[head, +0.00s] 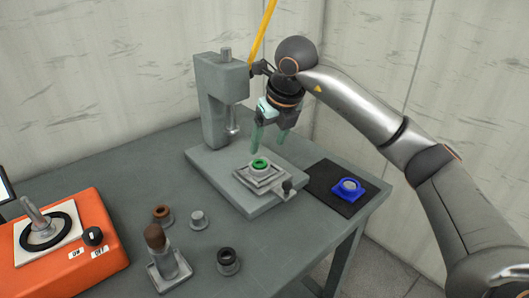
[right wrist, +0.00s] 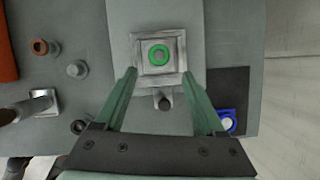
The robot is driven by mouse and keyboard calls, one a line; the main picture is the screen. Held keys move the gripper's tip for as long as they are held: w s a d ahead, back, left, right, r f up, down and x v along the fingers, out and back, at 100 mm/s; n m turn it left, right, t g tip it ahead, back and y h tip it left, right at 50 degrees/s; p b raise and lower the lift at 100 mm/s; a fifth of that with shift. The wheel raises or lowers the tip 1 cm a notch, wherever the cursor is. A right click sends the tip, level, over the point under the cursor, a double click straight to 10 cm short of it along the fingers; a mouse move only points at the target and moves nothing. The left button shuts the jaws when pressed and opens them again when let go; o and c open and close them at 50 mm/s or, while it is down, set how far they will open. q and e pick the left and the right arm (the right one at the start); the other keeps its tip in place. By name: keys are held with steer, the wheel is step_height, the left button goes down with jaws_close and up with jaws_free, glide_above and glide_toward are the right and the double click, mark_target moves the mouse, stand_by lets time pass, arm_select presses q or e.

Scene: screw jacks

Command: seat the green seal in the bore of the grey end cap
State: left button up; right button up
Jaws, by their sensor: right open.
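The green seal (head: 260,161) is a ring lying level on top of the grey end cap (head: 259,169). The cap sits in a square grey holder (head: 245,178) on the press base. The seal (right wrist: 160,65) looks centred on the cap in the right wrist view. How deep it sits in the bore I cannot tell. My right gripper (head: 268,146) is open and empty, above the seal and apart from it. In the right wrist view its green fingers (right wrist: 159,72) are spread wide near the holder's near edge. My left gripper is not in view.
The grey press (head: 212,110) with its vertical ram (head: 233,120) stands just left of my right gripper. A blue part (head: 337,191) lies on a black mat (head: 326,201) to the right. An orange control box (head: 100,266) and several small parts stand to the left.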

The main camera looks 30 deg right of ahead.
steer(key=v, duration=0.5)
steer(key=shift+r, duration=0.15)
steer(key=shift+d, duration=0.1)
